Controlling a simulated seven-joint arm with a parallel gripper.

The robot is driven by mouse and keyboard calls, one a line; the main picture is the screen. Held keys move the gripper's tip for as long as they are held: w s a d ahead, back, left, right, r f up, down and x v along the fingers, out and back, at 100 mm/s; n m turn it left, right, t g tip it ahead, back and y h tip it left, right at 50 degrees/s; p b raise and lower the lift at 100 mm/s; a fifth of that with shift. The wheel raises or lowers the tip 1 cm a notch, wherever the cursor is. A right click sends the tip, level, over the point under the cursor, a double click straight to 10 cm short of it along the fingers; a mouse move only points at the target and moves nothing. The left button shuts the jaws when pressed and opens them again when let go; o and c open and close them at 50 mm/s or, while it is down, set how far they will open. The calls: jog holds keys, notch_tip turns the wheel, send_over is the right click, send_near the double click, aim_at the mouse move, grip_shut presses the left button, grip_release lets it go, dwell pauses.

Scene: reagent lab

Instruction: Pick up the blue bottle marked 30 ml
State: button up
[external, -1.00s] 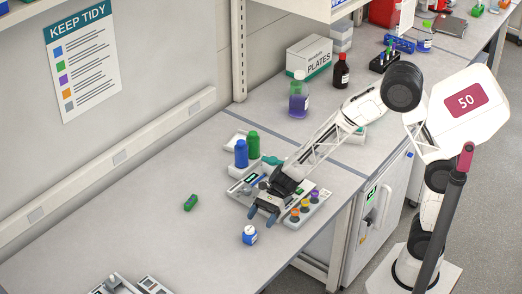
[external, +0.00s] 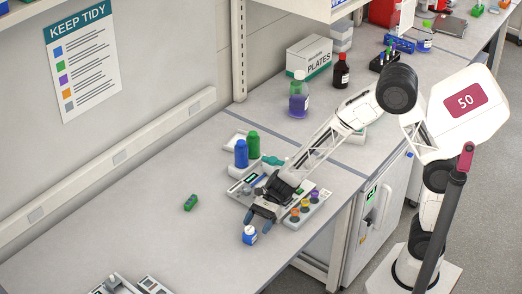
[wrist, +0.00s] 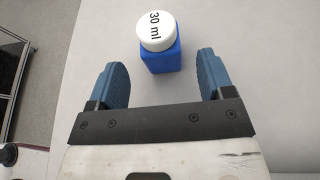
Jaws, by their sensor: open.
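The small blue bottle (external: 250,239) with a white cap stands upright on the bench near its front edge. In the wrist view the bottle (wrist: 161,61) shows "30 ml" on its cap and sits just beyond the fingertips, centred between them. My gripper (external: 259,219) is open and empty, above and just behind the bottle in the external view. Its two blue fingers are spread on either side in the wrist view (wrist: 163,68). The fingers do not visibly touch the bottle.
A rack with orange, yellow and purple caps (external: 305,208) stands right of my gripper. Larger blue (external: 241,154) and green (external: 253,146) bottles stand behind. A small green item (external: 190,202) lies to the left. The bench left of the bottle is mostly clear.

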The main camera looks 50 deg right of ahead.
aim_at(250, 235)
jog(key=shift+a+f, duration=0.1)
jog(key=shift+x, duration=2.45)
jog(key=shift+w, duration=0.1)
jog(key=c, duration=1)
notch_tip(250, 235, up, 18)
